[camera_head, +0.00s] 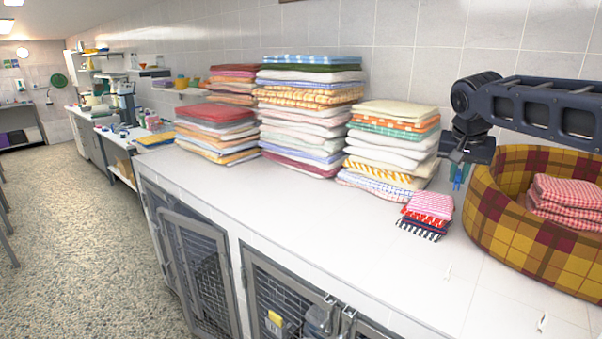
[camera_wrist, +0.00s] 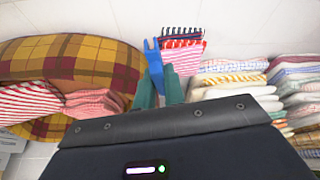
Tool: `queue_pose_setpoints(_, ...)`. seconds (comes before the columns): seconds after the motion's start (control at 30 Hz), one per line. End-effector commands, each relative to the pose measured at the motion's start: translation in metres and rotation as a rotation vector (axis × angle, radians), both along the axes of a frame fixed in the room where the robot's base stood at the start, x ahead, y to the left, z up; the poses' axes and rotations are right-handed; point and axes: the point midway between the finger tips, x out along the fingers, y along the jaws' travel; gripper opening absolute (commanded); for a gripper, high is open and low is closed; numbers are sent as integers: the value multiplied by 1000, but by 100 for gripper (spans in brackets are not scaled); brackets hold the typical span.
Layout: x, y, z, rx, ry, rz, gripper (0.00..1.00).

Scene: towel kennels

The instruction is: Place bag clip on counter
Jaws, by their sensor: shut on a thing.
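The blue bag clip (camera_wrist: 153,60) is a narrow piece with a forked end, seen in the wrist view. My gripper (camera_wrist: 158,88) has teal fingers shut on it, and the forked end sticks out beyond the fingertips. In the head view my gripper (camera_head: 459,172) points down between the towel stacks and the plaid pet bed, and only a little of the clip shows below the fingers. The white counter (camera_head: 330,225) runs below. I cannot tell exactly how far the clip is above it.
The plaid pet bed (camera_head: 535,235) holds red checked towels (camera_head: 565,195) at the right. A small pile of folded cloths (camera_head: 428,212) lies near my gripper. Tall towel stacks (camera_head: 390,150) stand along the wall. The counter's front is mostly clear, with small white items (camera_head: 542,322) there.

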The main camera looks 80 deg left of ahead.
Motion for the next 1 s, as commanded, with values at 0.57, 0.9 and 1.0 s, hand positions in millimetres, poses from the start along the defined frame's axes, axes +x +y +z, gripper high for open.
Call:
queue_pose_setpoints(0.57,-136,19,-7,4,4,198,0)
queue_pose_setpoints(0.9,-135,19,-51,2,4,197,0)
queue_pose_setpoints(1.0,-135,19,-56,4,4,196,0)
